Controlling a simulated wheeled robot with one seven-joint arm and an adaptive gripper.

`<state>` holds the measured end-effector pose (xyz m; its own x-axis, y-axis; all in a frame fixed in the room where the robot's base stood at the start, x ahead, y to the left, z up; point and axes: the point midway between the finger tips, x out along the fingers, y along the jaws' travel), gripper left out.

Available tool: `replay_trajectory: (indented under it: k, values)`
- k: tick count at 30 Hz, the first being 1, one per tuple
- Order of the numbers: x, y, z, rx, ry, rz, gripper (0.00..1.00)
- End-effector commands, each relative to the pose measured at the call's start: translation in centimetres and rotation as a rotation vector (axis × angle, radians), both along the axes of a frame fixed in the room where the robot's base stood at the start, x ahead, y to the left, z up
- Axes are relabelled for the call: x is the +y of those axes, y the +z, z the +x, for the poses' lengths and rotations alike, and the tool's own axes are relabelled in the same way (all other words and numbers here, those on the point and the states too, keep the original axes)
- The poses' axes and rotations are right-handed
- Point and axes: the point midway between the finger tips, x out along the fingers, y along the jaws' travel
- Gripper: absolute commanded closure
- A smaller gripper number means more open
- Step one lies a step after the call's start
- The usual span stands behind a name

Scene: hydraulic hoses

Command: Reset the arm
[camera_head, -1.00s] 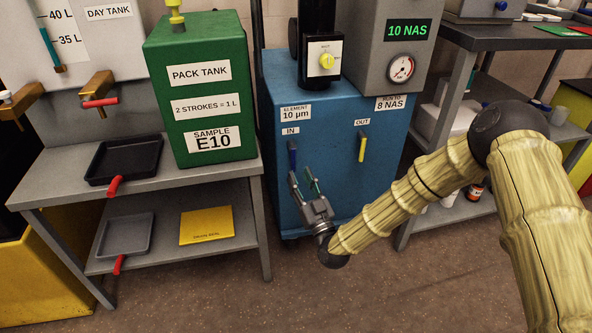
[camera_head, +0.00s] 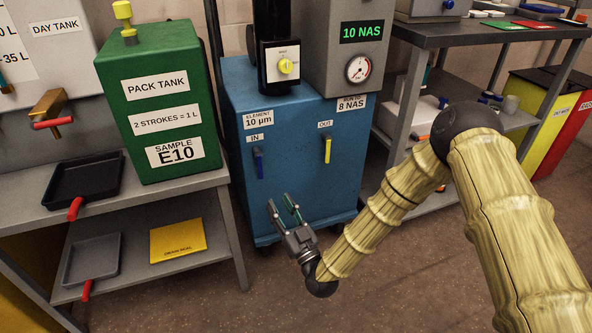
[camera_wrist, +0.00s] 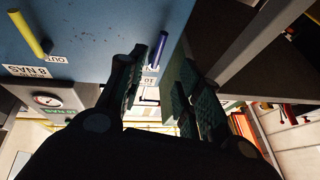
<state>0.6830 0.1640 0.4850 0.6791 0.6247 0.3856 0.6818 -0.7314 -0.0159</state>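My gripper (camera_head: 283,209) is in front of the lower part of the blue filter unit (camera_head: 290,185) in the head view. Its two fingers are spread apart with nothing between them. In the wrist view my gripper (camera_wrist: 165,85) also shows its fingers apart and empty. The blue IN handle (camera_head: 258,161) is above and left of the fingers, and it shows in the wrist view (camera_wrist: 158,50) close to the fingers in the picture. The yellow OUT handle (camera_head: 327,149) is to the right. I cannot tell the exact gap between the fingers and the unit.
A grey bench (camera_head: 205,182) at left carries the green pack tank (camera_head: 165,100) and a black tray (camera_head: 85,178). Its lower shelf holds a grey tray (camera_head: 92,258) and a yellow drain seal packet (camera_head: 178,240). A dark shelf (camera_head: 470,33) stands right. Floor (camera_head: 210,310) in front is clear.

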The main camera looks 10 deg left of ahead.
Motion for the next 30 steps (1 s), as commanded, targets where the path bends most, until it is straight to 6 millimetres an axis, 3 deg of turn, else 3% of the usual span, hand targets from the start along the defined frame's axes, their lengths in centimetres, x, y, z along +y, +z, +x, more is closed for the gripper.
replay_trajectory:
  k: [5, 8, 11, 15, 21, 24, 30]
  values:
    - [-0.3, -0.8, -0.2, 0.026, 0.002, -0.019, 0.65]
    - [-1.4, -3.4, -0.8, 0.111, 0.003, -0.075, 0.65]
    - [-3.5, -7.6, -2.0, 0.255, 0.002, -0.165, 0.65]
    - [-7.7, -14.0, -4.9, 0.491, -0.018, -0.295, 0.65]
    - [-14.8, -21.2, -10.5, 0.822, -0.074, -0.445, 0.65]
    - [-18.6, -24.0, -13.9, 0.984, -0.113, -0.506, 0.65]
    - [-26.4, -27.6, -21.6, 1.304, -0.217, -0.607, 0.65]
